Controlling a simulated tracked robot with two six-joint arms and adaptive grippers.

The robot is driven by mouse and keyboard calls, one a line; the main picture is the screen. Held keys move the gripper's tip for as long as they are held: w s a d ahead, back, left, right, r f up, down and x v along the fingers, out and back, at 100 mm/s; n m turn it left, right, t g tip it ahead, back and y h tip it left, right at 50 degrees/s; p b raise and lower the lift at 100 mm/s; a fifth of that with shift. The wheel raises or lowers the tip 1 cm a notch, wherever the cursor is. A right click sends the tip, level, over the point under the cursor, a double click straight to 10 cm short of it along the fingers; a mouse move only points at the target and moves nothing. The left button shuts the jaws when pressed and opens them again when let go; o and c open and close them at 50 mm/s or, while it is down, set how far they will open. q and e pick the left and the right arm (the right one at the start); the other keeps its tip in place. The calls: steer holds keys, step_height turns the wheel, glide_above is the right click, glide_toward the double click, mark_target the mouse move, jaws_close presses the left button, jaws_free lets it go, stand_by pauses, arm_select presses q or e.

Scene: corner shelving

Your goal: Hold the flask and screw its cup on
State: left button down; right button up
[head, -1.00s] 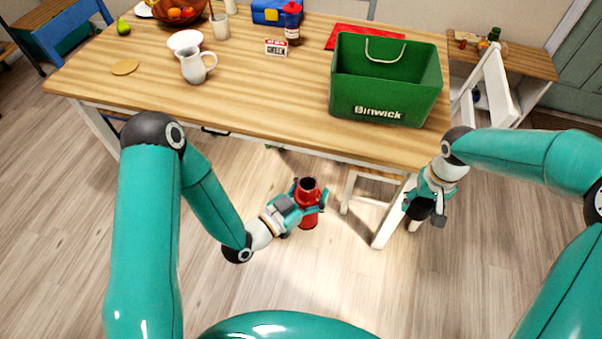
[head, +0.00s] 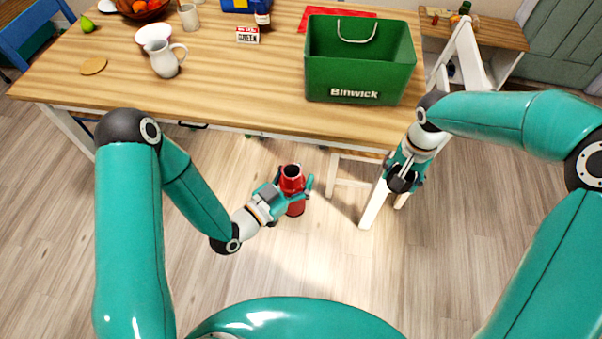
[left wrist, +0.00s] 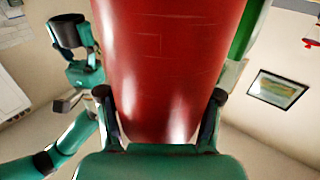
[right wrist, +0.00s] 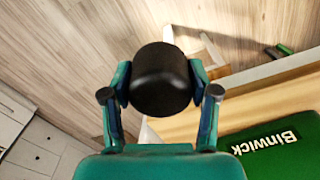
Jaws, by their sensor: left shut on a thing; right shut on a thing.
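The red flask (head: 294,184) is upright below the table's front edge, its dark mouth open at the top. My left gripper (head: 292,191) is shut around its side; the red body fills the middle of the left wrist view (left wrist: 168,70). The black cup (right wrist: 160,80) is between the fingers of my right gripper (right wrist: 160,92), which is shut on it. In the head view my right gripper (head: 402,180) is in front of the table's right end, to the right of the flask and well apart from it. The cup is small and dark there.
The wooden table (head: 215,85) lies just beyond both grippers. It bears a green Binwick bin (head: 360,75), a white jug (head: 165,62), a bowl (head: 150,35) and a small box (head: 248,35). A white stool (head: 345,180) stands under the front edge. Floor to the left is free.

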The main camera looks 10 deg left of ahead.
steer(key=a+r, duration=0.3)
steer(key=a, duration=0.4)
steer(key=a+r, duration=0.4)
steer(key=a, duration=0.3)
step_height(320, 180, up, 3)
steer(key=n, duration=0.1)
glide_above(290, 172)
steer(key=d, duration=0.1)
steer(key=shift+w+r, duration=0.15)
steer(key=shift+w, duration=0.2)
steer(key=shift+s+a+r+n, duration=0.15)
steer(key=shift+s+a+n, duration=0.15)
steer(key=shift+a, duration=0.15)
steer(key=shift+f, duration=2.05)
steer(key=shift+f, duration=0.85)
steer(key=shift+f, duration=0.55)
